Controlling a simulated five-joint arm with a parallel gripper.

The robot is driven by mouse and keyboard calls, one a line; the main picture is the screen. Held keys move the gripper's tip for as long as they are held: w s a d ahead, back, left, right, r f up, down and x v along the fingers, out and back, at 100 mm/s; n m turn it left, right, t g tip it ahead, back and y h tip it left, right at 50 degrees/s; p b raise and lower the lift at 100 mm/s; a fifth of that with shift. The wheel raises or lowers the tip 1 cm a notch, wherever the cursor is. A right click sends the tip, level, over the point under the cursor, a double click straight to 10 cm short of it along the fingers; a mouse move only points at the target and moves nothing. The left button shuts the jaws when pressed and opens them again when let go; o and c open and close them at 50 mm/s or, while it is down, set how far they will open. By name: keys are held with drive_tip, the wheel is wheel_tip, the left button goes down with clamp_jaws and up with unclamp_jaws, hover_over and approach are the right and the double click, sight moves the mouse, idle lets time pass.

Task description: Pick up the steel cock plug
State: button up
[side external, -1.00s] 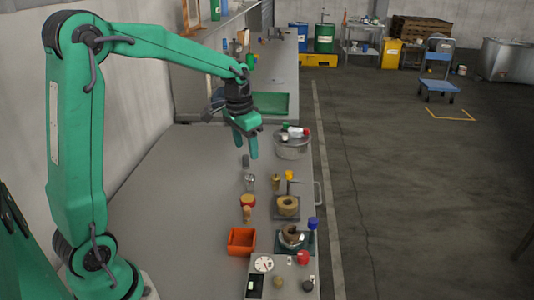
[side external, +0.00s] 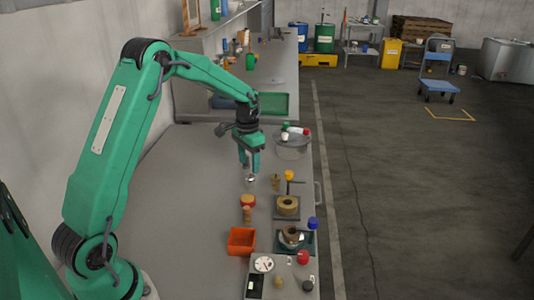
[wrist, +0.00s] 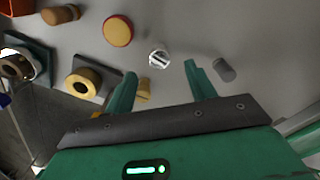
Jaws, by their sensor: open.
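The steel cock plug appears to be the small bright metal piece (wrist: 159,58) with a dark slot on top, standing on the grey bench. In the wrist view it lies between and slightly beyond my two green fingertips. My gripper (wrist: 160,70) is open, with nothing held between the fingers. In the side view my gripper (side external: 249,168) points down just over the metal piece (side external: 250,179), whose upper part is partly covered by the fingers. I cannot tell the exact height gap.
A grey cylinder (wrist: 224,69) stands just right of my right finger, and a brass piece (wrist: 142,90) is by the left finger. A red-and-yellow cap (wrist: 118,31) and a wooden-coloured plug (wrist: 60,15) are nearby. An orange bin (side external: 242,241) sits at the near side.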

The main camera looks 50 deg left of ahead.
sight(250, 177)
drive_tip(key=shift+w+f, duration=0.1)
drive_tip(key=shift+f, duration=3.4)
drive_tip(key=c, duration=1.1)
drive_tip(key=shift+o, duration=0.2)
drive_tip(key=shift+r, duration=0.15)
drive_tip(key=shift+r, duration=0.55)
drive_tip(key=r, duration=0.1)
drive_tip(key=d+r, duration=0.1)
drive_tip(key=r, duration=0.1)
drive_tip(key=shift+r, duration=0.15)
drive_tip(key=s+d+r, duration=0.2)
drive_tip(key=d+r, duration=0.4)
drive_tip(key=d, duration=0.4)
drive_tip(key=shift+s+d+r, duration=0.15)
drive_tip(key=shift+s+d, duration=0.05)
drive_tip(key=shift+d, duration=0.05)
